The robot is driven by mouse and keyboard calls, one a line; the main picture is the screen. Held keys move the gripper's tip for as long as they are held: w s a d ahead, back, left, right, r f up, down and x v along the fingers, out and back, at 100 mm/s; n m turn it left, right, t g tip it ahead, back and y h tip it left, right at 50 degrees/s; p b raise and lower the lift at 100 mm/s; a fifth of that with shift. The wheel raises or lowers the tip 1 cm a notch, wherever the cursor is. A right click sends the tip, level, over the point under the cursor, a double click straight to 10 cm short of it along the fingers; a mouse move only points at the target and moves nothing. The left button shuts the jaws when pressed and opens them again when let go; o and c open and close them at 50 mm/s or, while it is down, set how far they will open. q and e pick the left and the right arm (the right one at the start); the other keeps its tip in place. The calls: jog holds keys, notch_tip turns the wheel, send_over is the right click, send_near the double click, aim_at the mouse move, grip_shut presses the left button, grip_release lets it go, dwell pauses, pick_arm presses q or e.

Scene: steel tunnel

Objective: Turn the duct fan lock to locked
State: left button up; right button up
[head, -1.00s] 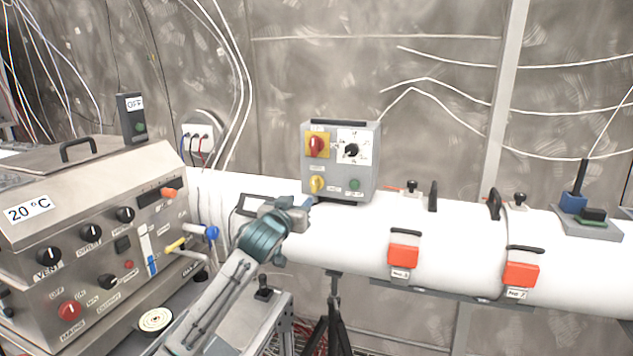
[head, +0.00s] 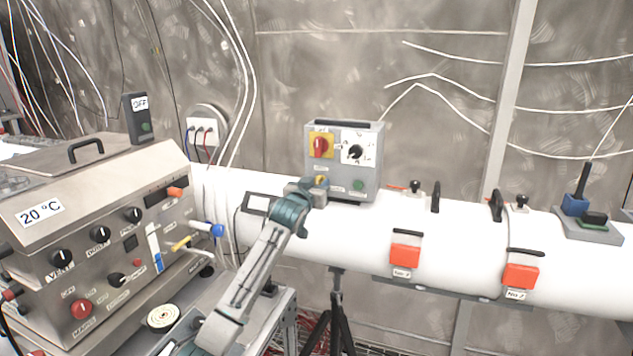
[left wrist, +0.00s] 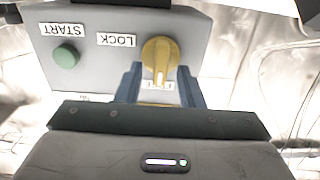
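The grey fan control box (head: 345,196) stands on the white duct. Its yellow lock knob (head: 321,180) is at the lower left of the face, partly hidden by my left gripper (head: 307,186). In the left wrist view, which is upside down, the knob (left wrist: 159,58) has its raised bar towards a small, partly hidden label. The LOCK label (left wrist: 117,40) lies to the knob's left there. My left gripper (left wrist: 160,85) is open, its blue fingers on either side of the knob, with gaps beside the raised bar. My right gripper is not in view.
The box also carries a red switch (head: 320,146), a black dial (head: 355,152) and a green START button (head: 358,186). A steel control console (head: 100,215) stands to the left. Red-orange latches (head: 405,254) sit on the duct to the right.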

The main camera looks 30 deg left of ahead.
pick_arm(q)
jog(key=shift+w+f, duration=0.1)
jog(key=shift+w, duration=0.05)
grip_shut()
